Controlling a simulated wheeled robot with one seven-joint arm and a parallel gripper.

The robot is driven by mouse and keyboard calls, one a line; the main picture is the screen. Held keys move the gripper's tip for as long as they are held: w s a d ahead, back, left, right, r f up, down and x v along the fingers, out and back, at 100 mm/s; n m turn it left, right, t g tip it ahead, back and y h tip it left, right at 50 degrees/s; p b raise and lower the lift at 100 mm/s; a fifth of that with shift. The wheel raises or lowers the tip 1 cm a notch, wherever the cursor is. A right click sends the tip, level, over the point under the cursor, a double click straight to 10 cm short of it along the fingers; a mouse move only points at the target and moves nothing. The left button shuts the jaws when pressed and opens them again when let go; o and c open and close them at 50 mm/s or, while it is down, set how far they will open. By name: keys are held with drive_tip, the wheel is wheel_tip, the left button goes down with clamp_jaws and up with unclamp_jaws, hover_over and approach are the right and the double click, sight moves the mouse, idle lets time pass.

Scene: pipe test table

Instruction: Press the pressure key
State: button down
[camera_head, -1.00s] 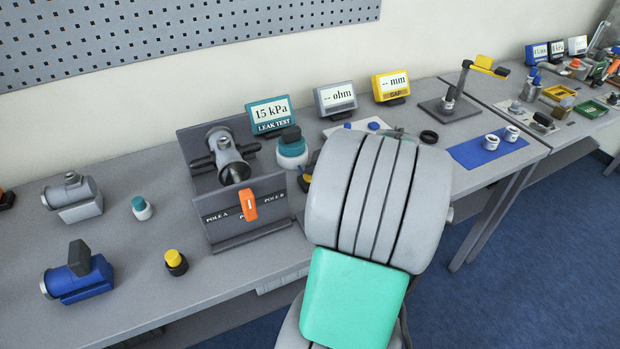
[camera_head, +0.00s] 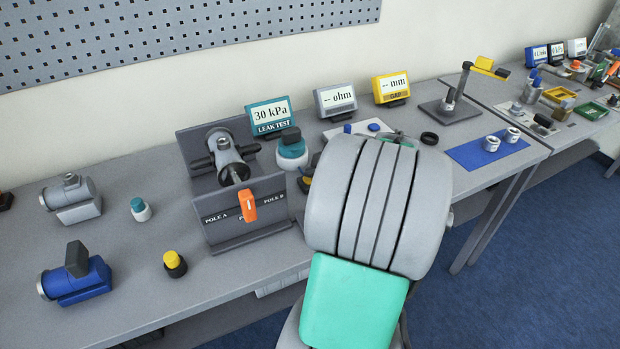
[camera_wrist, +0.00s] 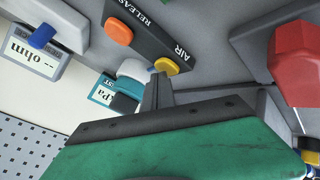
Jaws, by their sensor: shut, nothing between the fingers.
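In the wrist view a dark key strip (camera_wrist: 150,36) carries a round orange key (camera_wrist: 118,32) beside the word RELEASE and a yellow key (camera_wrist: 173,66) beside the word AIR. No label reading "pressure" shows. My gripper (camera_wrist: 157,77) is shut and empty, its tips at the edge of the yellow key; I cannot tell whether they touch it. The leak test display (camera_head: 269,116) reads 30 kPa, and part of it also shows in the wrist view (camera_wrist: 101,92). In the head view my arm hides the gripper and most of the key strip.
A grey fixture (camera_head: 246,232) with an orange lever (camera_head: 248,204) holds a pipe part left of my arm. A white and teal regulator (camera_head: 292,153) stands close behind. The ohm display (camera_head: 336,100) and gap display (camera_head: 391,88) stand at the back. Loose fittings lie left.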

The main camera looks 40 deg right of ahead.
idle(0.4)
drive_tip(key=shift+r, duration=0.75)
drive_tip(key=shift+f+b, duration=0.45)
drive_tip(key=shift+b, duration=0.3)
drive_tip(key=shift+f+b, duration=0.4)
drive_tip(key=shift+b, duration=0.1)
idle(0.5)
idle(0.4)
drive_tip(key=shift+r+p, duration=0.3)
drive_tip(key=shift+r, duration=0.55)
